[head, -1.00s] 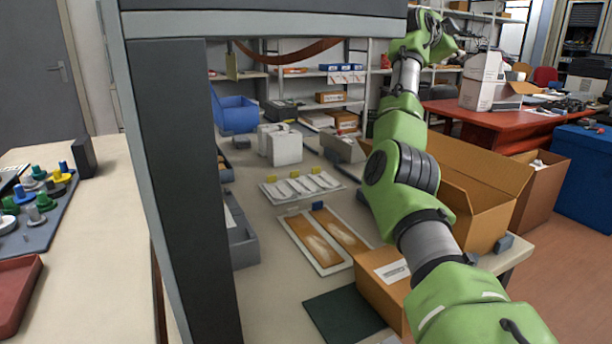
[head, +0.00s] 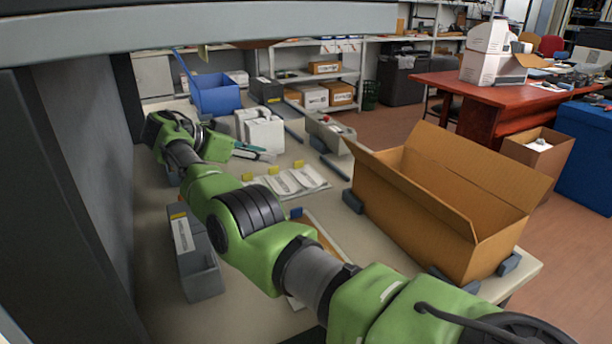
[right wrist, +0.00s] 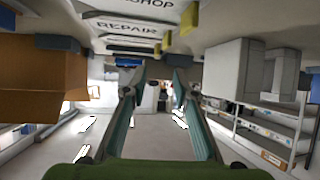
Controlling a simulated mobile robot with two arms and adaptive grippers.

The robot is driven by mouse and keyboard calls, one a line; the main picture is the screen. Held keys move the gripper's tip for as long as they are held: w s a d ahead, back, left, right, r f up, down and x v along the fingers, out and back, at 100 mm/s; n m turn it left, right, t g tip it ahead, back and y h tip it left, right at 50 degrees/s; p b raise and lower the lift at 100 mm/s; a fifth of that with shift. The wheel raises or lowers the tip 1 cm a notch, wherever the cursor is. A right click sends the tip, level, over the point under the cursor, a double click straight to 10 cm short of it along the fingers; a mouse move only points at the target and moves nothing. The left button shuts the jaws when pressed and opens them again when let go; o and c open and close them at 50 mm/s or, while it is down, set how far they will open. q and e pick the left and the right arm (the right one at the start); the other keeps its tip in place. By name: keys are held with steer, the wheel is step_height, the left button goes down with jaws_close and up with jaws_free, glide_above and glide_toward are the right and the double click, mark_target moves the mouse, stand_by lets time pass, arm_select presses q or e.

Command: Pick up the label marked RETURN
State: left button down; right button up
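A flat white rack of labels (head: 318,193) with yellow tabs and a blue tab lies on the bench in the head view. In the right wrist view the labels hang at the top of the picture; one reads REPAIR (right wrist: 125,26) and another ends in SHOP (right wrist: 155,5). More label edges show beyond them, too thin to read, and I cannot make out RETURN. My right gripper (head: 264,154) is above the bench near the rack's far left side. Its two fingers stand apart with nothing between them in the right wrist view (right wrist: 157,85). My left gripper is not in view.
White box-like units (head: 263,137) stand just behind the right gripper. A blue bin (head: 215,97) is at the back left, a grey tray (head: 202,284) at the near left. A large open cardboard box (head: 415,215) occupies the bench's right side.

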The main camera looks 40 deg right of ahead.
mark_target(291, 170)
steer(key=x, duration=0.5)
steer(key=shift+s+x, duration=0.15)
steer(key=shift+x, duration=1.2)
steer(key=shift+s+x, duration=0.15)
steer(key=shift+x, duration=1.2)
jaws_close()
